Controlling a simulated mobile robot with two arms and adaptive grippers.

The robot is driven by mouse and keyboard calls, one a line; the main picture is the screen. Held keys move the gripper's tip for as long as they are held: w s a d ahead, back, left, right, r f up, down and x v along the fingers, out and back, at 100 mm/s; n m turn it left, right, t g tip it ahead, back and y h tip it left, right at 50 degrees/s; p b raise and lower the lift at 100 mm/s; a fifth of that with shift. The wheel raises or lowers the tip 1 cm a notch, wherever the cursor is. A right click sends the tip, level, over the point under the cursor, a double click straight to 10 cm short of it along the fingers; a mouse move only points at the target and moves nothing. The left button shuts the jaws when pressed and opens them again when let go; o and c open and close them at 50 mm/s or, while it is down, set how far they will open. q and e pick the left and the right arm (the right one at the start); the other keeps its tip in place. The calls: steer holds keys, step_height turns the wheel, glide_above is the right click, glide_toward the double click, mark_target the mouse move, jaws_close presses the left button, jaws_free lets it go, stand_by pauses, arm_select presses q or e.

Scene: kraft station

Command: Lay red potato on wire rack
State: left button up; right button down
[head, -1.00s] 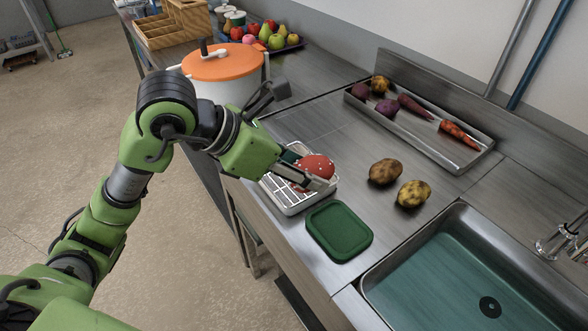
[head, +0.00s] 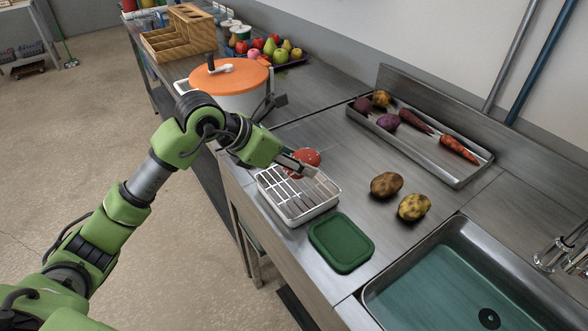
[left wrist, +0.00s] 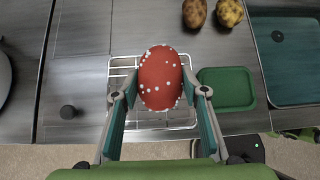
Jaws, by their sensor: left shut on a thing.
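The red potato (head: 304,158), red with pale specks, is between the fingers of my left gripper (head: 303,166). The left wrist view shows the same potato (left wrist: 160,76) with the gripper's fingers (left wrist: 160,95) on both sides of it. The wire rack (head: 293,205) is a white wire grid over a shallow tray on the steel counter. In the head view the potato shows at the rack's far edge; in the left wrist view it covers the middle of the rack (left wrist: 122,62). Whether it touches the wires is hidden. My right gripper is not in view.
A green lid (head: 341,242) lies beside the rack, in front of the sink (head: 440,285). Two brown potatoes (head: 386,185) lie to the right. A metal tray (head: 425,150) holds several root vegetables. An orange-lidded pot (head: 240,95) stands behind my arm.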

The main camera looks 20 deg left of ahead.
mark_target(294, 184)
arm_select(q)
steer(key=shift+w+a+f, duration=0.3)
steer(key=shift+w+f, duration=0.1)
steer(key=shift+f, duration=0.2)
steer(key=shift+w+a+f, duration=0.2)
steer(key=shift+f, duration=0.1)
step_height(294, 184, down, 3)
steer(key=shift+w+a+f+p, duration=0.1)
steer(key=shift+w+p, duration=0.05)
steer(key=shift+p, duration=0.7)
steer(key=shift+f, duration=0.15)
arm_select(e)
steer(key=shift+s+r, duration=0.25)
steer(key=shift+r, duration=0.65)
arm_select(q)
steer(key=shift+f, duration=0.25)
steer(key=o, duration=1.2)
steer(key=shift+r, duration=0.1)
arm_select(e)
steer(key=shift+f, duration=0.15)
